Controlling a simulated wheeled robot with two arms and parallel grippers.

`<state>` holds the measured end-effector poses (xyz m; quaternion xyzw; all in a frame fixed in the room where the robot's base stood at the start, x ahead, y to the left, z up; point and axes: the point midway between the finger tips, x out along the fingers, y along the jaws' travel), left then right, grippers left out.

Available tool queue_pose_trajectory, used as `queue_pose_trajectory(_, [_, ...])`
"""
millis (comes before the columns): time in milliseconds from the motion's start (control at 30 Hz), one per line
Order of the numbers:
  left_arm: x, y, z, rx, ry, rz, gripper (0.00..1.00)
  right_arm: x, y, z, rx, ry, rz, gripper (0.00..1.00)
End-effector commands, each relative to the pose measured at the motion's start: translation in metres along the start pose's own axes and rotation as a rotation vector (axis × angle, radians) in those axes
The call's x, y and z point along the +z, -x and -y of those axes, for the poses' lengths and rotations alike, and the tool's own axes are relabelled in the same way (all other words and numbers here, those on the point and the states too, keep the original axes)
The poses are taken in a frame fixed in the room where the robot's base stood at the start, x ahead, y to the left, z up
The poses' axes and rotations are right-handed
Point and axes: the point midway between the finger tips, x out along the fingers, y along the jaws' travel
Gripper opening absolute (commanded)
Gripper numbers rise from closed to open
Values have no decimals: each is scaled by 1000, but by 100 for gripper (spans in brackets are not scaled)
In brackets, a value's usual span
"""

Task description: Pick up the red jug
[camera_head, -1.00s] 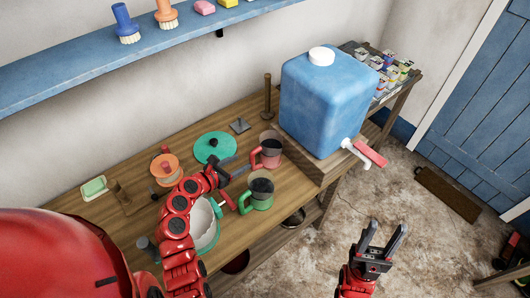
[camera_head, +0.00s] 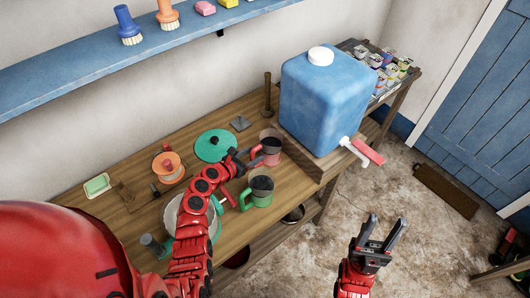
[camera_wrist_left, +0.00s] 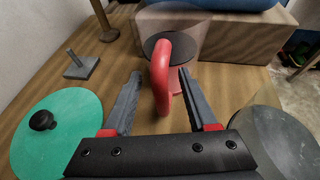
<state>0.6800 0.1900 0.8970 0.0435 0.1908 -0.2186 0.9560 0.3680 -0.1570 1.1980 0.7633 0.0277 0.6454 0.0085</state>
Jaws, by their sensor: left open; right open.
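The red jug (camera_head: 271,146) stands on the wooden table, left of the blue water container. It has a dark round top and a red handle. In the left wrist view the red handle (camera_wrist_left: 160,72) rises between the fingers, apart from both. My left gripper (camera_head: 243,160) is open, with its fingertips on either side of the handle. A green jug (camera_head: 260,188) with a dark top stands just in front of the red one. My right gripper (camera_head: 382,234) is open and empty over the floor, away from the table.
A blue water container (camera_head: 324,100) with a tap stands on a wooden block behind the red jug. A green lid (camera_head: 215,145) with a black knob lies left of it. A pale basin (camera_head: 190,214) is partly hidden by my left arm. A small metal stand (camera_head: 240,123) is behind.

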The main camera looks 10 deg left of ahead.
Motion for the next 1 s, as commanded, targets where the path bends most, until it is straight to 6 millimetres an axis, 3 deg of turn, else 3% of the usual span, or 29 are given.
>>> queue_pose_trajectory(100, [0,0,0,0,0,0,55,0,0,0,0,0,0,50])
queue_pose_trajectory(400, [0,0,0,0,0,1,1,0,0,0,0,0,0,50])
queue_pose_trajectory(1000, [10,3,0,-1,-2,5,0,0,-1,0,0,0,0,50])
